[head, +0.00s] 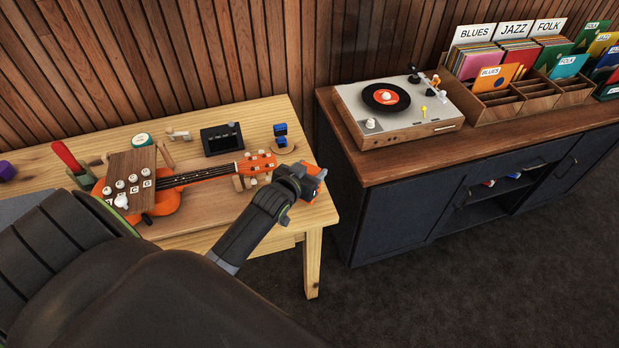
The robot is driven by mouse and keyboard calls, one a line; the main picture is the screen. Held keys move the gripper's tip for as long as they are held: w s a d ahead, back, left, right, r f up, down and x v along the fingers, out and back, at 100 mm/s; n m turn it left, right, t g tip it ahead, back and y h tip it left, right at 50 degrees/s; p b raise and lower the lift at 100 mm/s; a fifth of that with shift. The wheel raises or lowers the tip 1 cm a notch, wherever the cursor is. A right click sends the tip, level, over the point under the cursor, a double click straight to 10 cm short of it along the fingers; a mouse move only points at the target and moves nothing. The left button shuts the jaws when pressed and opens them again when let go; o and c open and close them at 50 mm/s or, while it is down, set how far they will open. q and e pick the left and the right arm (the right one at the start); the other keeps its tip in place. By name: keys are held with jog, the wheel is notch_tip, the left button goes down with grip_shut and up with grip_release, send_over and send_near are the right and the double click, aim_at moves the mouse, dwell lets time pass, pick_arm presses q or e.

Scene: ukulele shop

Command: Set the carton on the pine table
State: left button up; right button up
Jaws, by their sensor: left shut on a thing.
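The pine table (325,211) is at the left, with light wood and a corner leg. My left gripper (306,182) is at its right end. It is shut on a small orange-red carton (313,171), mostly hidden by the jaws. The carton shows at the table's right edge; I cannot tell whether it touches the top. My right gripper is not in view.
An orange ukulele (208,173) lies on a wooden board on the table. A black box (222,139) and a blue item (280,130) stand behind it. A dark cabinet (400,215) at right bears a record player (397,110) and record crates (535,97). A floor gap separates table and cabinet.

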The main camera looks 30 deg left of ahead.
pick_arm(q)
notch_tip(320, 180, down, 3)
jog(key=shift+f, duration=0.2)
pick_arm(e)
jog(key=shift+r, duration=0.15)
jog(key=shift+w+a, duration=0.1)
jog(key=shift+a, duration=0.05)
pick_arm(q)
jog(key=shift+f, duration=0.15)
jog(key=o, duration=1)
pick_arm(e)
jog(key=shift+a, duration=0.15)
